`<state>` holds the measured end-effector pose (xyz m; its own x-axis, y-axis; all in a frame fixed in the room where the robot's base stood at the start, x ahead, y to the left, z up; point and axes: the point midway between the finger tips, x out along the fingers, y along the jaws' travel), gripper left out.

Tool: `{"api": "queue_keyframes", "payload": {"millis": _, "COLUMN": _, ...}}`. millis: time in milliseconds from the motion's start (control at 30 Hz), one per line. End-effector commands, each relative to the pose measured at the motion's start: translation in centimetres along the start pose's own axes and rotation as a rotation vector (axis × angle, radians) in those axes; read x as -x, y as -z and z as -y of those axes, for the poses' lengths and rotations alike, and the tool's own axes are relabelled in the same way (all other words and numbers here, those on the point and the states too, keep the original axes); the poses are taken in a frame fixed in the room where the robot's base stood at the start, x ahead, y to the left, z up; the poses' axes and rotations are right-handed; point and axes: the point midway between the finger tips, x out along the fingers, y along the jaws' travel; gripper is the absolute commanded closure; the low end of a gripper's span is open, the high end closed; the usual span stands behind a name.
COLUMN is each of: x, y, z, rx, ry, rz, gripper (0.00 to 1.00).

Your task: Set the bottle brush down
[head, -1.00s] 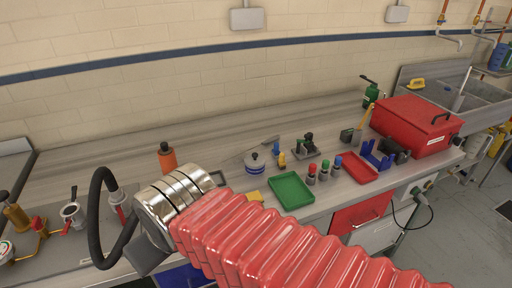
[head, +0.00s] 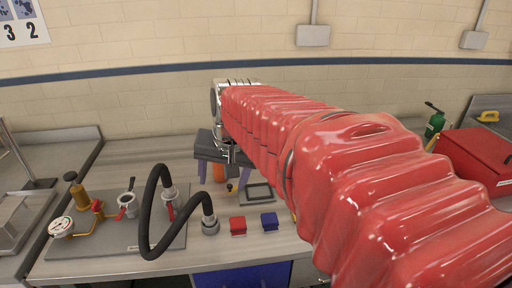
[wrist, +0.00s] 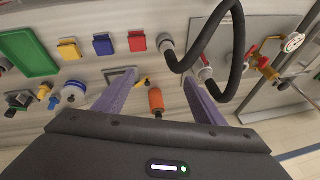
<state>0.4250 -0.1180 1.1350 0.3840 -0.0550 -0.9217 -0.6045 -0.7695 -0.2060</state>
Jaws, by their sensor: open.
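My gripper (head: 222,182) hangs over the bench, with its two purple fingers pointing down and apart. In the wrist view the gripper (wrist: 160,77) is open, and I see nothing held between the fingers. An orange cylinder with a dark end (wrist: 156,100) shows between the fingers, standing on the bench beyond them. It also shows partly behind the gripper in the head view (head: 219,172). I cannot make out a bottle brush in either view. My red sleeved arm hides part of the bench in the head view.
Red (head: 238,226) and blue (head: 269,221) blocks sit near the front edge, beside a black hose (head: 150,215). A gauge assembly (head: 62,227) stands left. A green tray (wrist: 28,52) and a pot (wrist: 74,92) show in the wrist view.

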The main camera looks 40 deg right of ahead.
Motion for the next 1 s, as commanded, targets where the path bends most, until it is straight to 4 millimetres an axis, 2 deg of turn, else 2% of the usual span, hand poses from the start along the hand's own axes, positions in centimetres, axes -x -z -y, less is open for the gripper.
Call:
{"api": "queue_keyframes", "payload": {"millis": 100, "x": -0.8, "y": 3.1, "z": -1.1, "rx": -0.109, "ry": -0.014, "rz": 0.009, "gripper": 0.37}}
{"api": "queue_keyframes", "payload": {"millis": 467, "x": -3.7, "y": 11.4, "z": -5.9, "rx": -0.431, "ry": -0.044, "rz": 0.026, "gripper": 0.37}}
{"api": "queue_keyframes", "payload": {"millis": 767, "x": -6.7, "y": 17.6, "z": -12.0, "rx": -0.699, "ry": -0.064, "rz": 0.035, "gripper": 0.37}}
{"api": "queue_keyframes", "payload": {"millis": 1000, "x": -9.3, "y": 21.4, "z": -17.8, "rx": -0.907, "ry": -0.077, "rz": 0.038, "gripper": 0.37}}
